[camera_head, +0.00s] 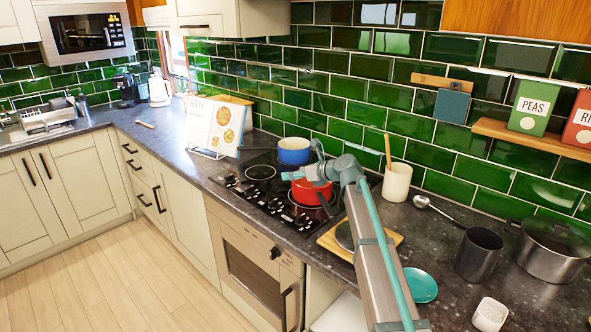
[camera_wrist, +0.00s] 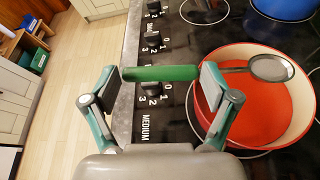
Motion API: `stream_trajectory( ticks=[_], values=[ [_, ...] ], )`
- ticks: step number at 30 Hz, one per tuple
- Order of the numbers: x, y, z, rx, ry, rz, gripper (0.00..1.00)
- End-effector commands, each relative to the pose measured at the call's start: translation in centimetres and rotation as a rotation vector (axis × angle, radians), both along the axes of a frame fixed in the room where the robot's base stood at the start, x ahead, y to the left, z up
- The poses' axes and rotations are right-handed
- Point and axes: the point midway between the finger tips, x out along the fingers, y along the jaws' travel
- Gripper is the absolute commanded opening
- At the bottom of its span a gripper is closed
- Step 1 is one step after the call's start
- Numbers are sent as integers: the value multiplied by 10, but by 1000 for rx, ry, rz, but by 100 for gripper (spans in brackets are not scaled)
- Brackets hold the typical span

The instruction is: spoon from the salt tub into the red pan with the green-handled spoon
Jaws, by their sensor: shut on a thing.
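The green-handled spoon (camera_wrist: 160,73) lies crosswise between my gripper's fingers (camera_wrist: 165,76), which are shut on its handle. Its metal bowl (camera_wrist: 272,68) is above the red pan (camera_wrist: 298,130) in the wrist view. The bowl looks grey, and I cannot tell whether any salt is on it. The red pan (camera_head: 313,191) sits on the hob in the head view, with my gripper (camera_head: 300,174) just over it. The pan's inside shows plain red in the wrist view. A small white tub (camera_head: 490,314), possibly the salt tub, stands at the front right; its label is not readable.
A blue pot (camera_head: 294,151) stands behind the red pan on the black hob (camera_head: 245,190). A cream crock (camera_head: 397,182), a dark canister (camera_head: 479,254), a steel pot (camera_head: 553,252), a ladle (camera_head: 440,211) and a teal dish (camera_head: 420,285) occupy the right counter. A recipe stand (camera_head: 216,128) is left.

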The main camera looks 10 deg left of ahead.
Motion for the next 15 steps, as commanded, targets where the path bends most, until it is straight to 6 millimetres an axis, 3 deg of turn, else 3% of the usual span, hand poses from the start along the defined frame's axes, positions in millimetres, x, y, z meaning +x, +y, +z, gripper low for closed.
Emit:
stream_trajectory(
  ticks=[15],
  values=[
    [2, 2, 7, -89, 56, 17, 54]
  ],
)
